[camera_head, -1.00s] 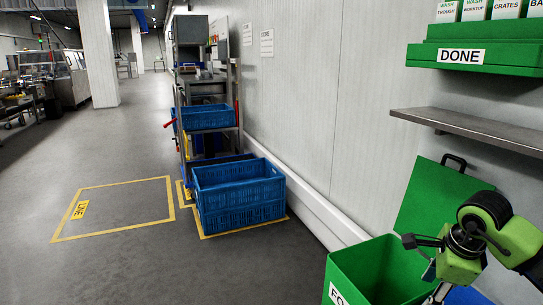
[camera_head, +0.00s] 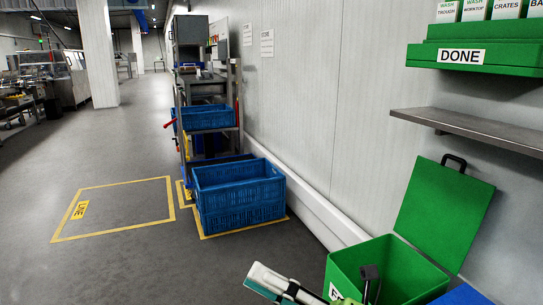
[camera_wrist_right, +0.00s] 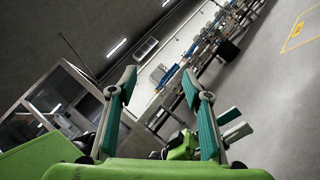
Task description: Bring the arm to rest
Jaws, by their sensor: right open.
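My right gripper (camera_head: 258,278) shows at the bottom edge of the head view, in front of the green bin. Its pale fingers point left, and most of the arm is out of the picture. In the right wrist view the two teal fingers of the right gripper (camera_wrist_right: 158,82) stand apart with nothing between them. Beyond them is a green body with two pale fingers (camera_wrist_right: 236,130), which looks like my left gripper. It is too small and partly covered to tell its jaw state.
The green bin (camera_head: 343,261) stands close by with its lid (camera_head: 440,215) raised; its label is partly hidden. A grey shelf (camera_head: 470,128) and green DONE tray (camera_head: 500,55) are on the wall. A blue crate (camera_head: 240,205) stands farther off; open floor lies left.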

